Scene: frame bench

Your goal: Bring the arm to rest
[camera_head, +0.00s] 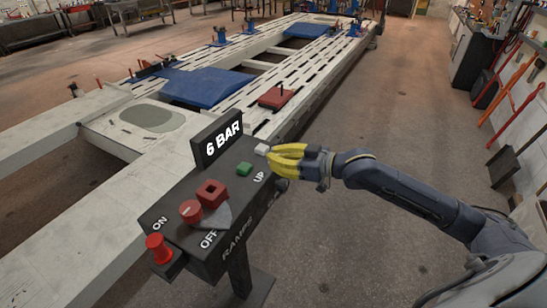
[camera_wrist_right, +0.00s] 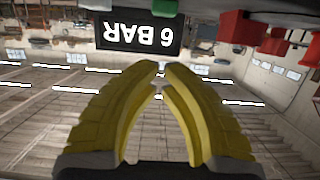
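My right arm comes in from the right in the head view. Its yellow-fingered right gripper (camera_head: 273,158) is beside the far end of the control box (camera_head: 236,185), close to a white button (camera_head: 262,149). Whether it touches the button cannot be told. In the right wrist view the two fingertips (camera_wrist_right: 162,70) come together with nothing held between them. My left gripper is not in view.
The box carries a "6 BAR" display (camera_head: 218,140), a green button (camera_head: 244,169), a red square part (camera_head: 211,193), a red knob (camera_head: 190,211) and a red button (camera_head: 158,248). A white frame bench (camera_head: 300,75) lies behind. Floor (camera_head: 420,120) at right is clear.

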